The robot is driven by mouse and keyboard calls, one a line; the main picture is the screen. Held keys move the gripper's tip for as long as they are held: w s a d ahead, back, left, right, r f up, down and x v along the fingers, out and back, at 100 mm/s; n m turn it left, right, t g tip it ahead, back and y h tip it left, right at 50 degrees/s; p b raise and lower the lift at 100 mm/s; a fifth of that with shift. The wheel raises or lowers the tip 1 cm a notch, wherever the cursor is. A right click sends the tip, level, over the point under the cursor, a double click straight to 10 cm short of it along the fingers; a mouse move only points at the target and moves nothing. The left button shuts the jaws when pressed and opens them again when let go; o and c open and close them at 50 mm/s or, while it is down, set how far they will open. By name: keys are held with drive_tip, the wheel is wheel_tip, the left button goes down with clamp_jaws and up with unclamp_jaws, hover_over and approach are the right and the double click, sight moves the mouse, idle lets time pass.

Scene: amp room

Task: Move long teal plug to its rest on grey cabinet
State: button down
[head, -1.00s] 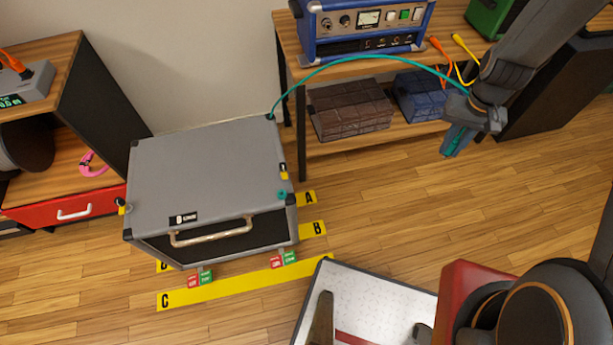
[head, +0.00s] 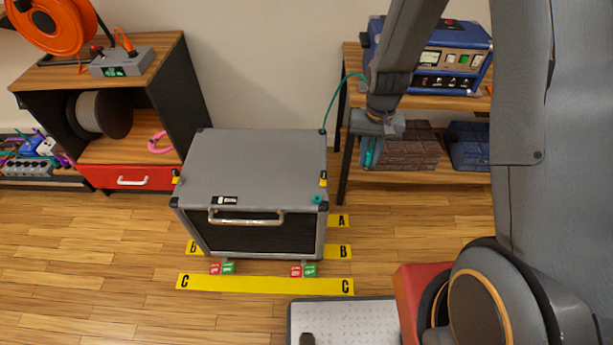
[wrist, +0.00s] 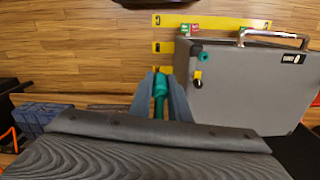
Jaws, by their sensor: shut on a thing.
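My gripper (head: 370,150) is shut on the long teal plug (head: 369,154), which hangs pointing down, to the right of the grey cabinet (head: 255,160). In the wrist view the plug (wrist: 160,90) sits between the two fingers (wrist: 161,95), with the cabinet (wrist: 245,90) to the right. A teal cable (head: 340,92) runs from the cabinet's back right corner up to my gripper. A teal ring-shaped rest (head: 317,199) is on the cabinet's front right top corner; it also shows in the wrist view (wrist: 204,57). The plug is apart from it.
A wooden shelf unit (head: 352,50) with a blue device (head: 460,60) and brick-like blocks (head: 410,150) stands behind my gripper. A yellow connector (head: 323,180) is on the cabinet's right edge. Yellow floor strips (head: 265,284) lie in front. A black-sided shelf (head: 160,90) stands at left.

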drive_tip(key=a+f+m+b, duration=0.4)
drive_tip(key=a+m+b, duration=0.1)
drive_tip(key=a+m, duration=0.25)
drive_tip(key=a+f+m+b, duration=0.4)
drive_tip(key=a+m+b, duration=0.15)
drive_tip(key=m, duration=0.35)
drive_tip(key=f+b, duration=0.6)
drive_tip(key=f, duration=0.1)
drive_tip(key=shift+w+a+f, duration=0.1)
drive_tip(key=shift+w+a, duration=0.2)
drive_tip(key=shift+w, duration=0.1)
drive_tip(key=shift+f+p, duration=0.15)
drive_tip(key=shift+p, duration=0.25)
drive_tip(key=shift+a+f, duration=0.1)
drive_tip(key=shift+f, duration=0.9)
idle(1.8)
